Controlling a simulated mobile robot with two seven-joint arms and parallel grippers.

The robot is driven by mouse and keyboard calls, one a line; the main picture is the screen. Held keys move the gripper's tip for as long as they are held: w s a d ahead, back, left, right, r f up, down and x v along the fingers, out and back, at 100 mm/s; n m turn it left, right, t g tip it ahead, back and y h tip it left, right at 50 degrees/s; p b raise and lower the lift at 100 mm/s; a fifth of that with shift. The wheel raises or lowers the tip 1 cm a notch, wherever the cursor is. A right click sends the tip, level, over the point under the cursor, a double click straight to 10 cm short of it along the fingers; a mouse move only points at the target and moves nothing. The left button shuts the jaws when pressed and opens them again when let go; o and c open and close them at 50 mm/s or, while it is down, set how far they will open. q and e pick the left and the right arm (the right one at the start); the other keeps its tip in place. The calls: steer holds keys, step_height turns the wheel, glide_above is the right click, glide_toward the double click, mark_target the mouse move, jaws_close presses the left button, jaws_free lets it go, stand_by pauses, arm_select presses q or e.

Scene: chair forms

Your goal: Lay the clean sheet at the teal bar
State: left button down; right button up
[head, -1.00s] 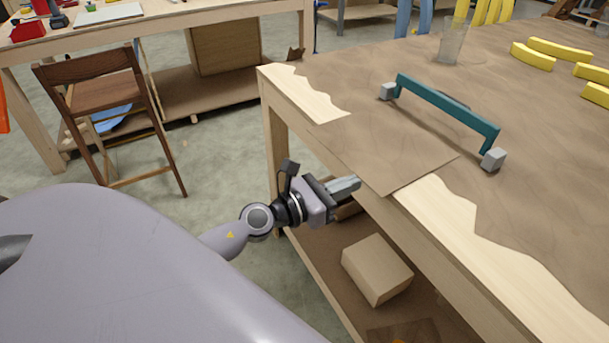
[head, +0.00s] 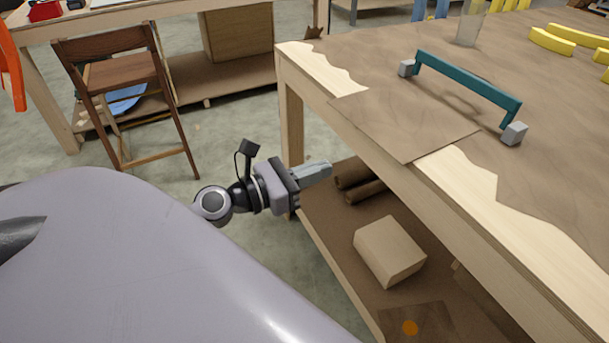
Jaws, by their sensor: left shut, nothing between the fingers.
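A plain brown sheet (head: 405,125) lies flat on the workbench top, with one long side along the front edge. It shows no mark. The teal bar (head: 468,82) stands just behind it on grey end blocks, raised above the bench top. The sheet and the near grey block (head: 514,133) are apart. Another brown sheet (head: 440,318) with an orange spot (head: 410,327) lies on the lower shelf, cut off by the frame's bottom. My left gripper (head: 328,169) is shut and empty, off the bench's front edge and left of the plain sheet. My right gripper is out of view.
The workbench (head: 455,170) has a ragged brown covering over pale wood. Its lower shelf holds a pale box (head: 390,250) and brown rolls (head: 360,183). Yellow curved pieces (head: 551,40) and a clear glass (head: 469,28) stand farther back. A wooden chair (head: 125,85) is at left.

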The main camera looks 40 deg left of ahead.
arm_select(q)
steer(key=shift+b+v, duration=0.4)
steer(key=shift+v, duration=0.8)
